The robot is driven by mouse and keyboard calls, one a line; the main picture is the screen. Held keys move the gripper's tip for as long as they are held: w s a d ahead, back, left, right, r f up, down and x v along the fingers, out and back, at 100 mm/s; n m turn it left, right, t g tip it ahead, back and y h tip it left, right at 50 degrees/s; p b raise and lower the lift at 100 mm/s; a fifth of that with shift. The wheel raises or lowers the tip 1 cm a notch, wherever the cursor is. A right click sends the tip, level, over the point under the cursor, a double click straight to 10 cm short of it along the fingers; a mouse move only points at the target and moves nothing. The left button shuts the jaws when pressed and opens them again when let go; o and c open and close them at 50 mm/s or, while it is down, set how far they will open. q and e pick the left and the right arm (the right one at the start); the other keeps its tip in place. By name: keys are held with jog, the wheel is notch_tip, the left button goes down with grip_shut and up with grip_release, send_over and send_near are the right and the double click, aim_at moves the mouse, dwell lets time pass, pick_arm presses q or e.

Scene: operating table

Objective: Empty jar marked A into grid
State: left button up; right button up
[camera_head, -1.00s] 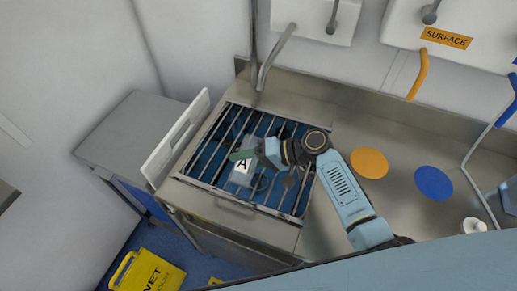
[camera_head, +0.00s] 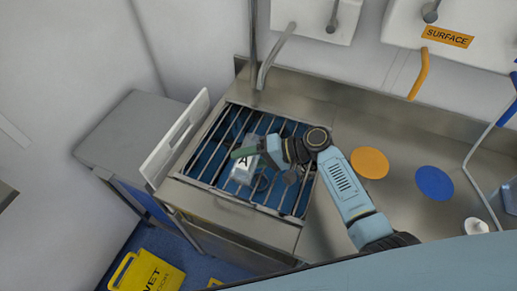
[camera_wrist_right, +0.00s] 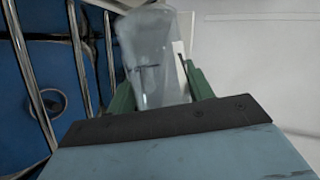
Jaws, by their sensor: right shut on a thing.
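The jar marked A (camera_head: 243,170) is clear with a white label bearing a black A. It is over the barred grid (camera_head: 208,172) in the head view, and it looks tilted. My right gripper (camera_head: 246,152) is shut on the jar, with green fingers on either side of it. In the right wrist view the jar (camera_wrist_right: 157,60) sits between the green fingers (camera_wrist_right: 160,92), with grid bars and the blue below at the left. I cannot make out any contents in it. My left gripper is not in view.
A white upright panel (camera_head: 180,138) stands along the grid's left edge. A tap (camera_head: 272,58) rises behind the grid. An orange disc (camera_head: 369,163) and a blue disc (camera_head: 434,183) lie on the steel counter to the right. A yellow floor sign (camera_head: 148,275) is below.

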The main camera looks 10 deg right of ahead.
jog(key=shift+w+d+f+b, duration=0.1)
jog(key=shift+w+d+b, duration=0.1)
jog(key=shift+w+b, duration=0.1)
dwell(0.6)
jog(key=shift+w+r+m+g+y+p, duration=0.1)
jog(key=shift+r+m+g+y+p, duration=0.25)
jog(key=shift+r+m+y, duration=0.35)
dwell(1.2)
jog(key=shift+w+d+f+m+b, duration=0.1)
jog(key=shift+f+m+b, duration=0.25)
jog(key=shift+m+b, duration=0.05)
dwell(0.6)
